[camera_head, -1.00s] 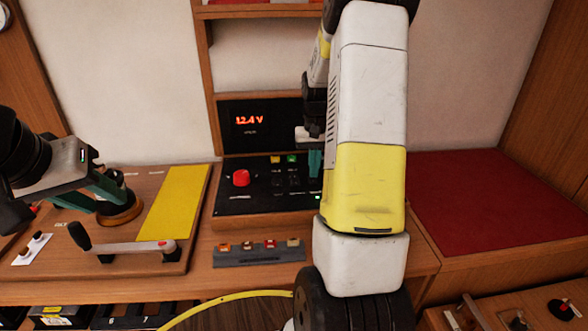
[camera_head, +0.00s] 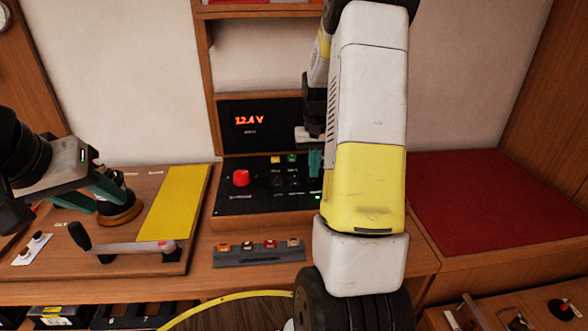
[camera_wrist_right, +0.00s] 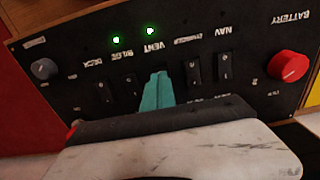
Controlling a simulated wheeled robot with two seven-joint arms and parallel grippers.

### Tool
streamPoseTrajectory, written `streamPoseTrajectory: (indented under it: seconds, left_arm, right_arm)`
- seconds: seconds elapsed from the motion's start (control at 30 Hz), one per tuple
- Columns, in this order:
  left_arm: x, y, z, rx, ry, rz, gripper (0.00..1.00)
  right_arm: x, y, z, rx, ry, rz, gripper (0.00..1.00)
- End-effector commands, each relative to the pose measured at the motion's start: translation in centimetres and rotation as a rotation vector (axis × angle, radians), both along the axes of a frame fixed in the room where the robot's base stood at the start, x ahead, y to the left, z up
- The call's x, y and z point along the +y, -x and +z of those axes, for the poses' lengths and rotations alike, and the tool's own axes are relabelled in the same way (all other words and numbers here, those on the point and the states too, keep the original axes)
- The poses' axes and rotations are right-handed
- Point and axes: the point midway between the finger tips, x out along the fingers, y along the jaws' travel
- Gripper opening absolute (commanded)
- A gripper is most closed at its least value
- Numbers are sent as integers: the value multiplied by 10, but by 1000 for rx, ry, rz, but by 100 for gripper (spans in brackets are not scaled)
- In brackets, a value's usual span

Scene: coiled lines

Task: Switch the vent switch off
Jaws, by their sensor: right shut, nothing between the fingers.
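The vent switch sits on the black switch panel (camera_head: 240,201), under the label VENT (camera_wrist_right: 152,46) in the right wrist view, where the panel appears upside down. My right gripper (camera_wrist_right: 157,80) is shut and empty, with its teal fingertips at the vent switch's place. They hide the switch, so its position and any contact cannot be told. A green light (camera_wrist_right: 150,31) glows by the VENT label. In the head view the right gripper (camera_head: 315,162) is in front of the panel's right part. My left gripper (camera_head: 108,198) is open over the left board, beside a round wooden knob (camera_head: 120,215).
Neighbouring rocker switches (camera_wrist_right: 193,72) flank the fingertips closely. A red battery knob (camera_wrist_right: 288,66) and a grey knob (camera_wrist_right: 44,69) stand out from the panel. A strip of coloured fuses (camera_head: 258,256) lies in front. A red mat (camera_head: 490,205) at the right is clear.

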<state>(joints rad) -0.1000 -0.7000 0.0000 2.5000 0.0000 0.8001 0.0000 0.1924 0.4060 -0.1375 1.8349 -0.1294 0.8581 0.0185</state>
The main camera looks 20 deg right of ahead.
Motion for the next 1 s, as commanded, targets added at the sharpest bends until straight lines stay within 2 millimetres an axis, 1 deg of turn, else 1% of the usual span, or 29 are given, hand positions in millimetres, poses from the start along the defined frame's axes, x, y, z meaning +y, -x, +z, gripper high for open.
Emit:
streamPoseTrajectory:
  seconds: [1.0]
  left_arm:
    - [0,0,0,0,0,0,36]
  right_arm:
    - [0,0,-14,1,0,0,0]
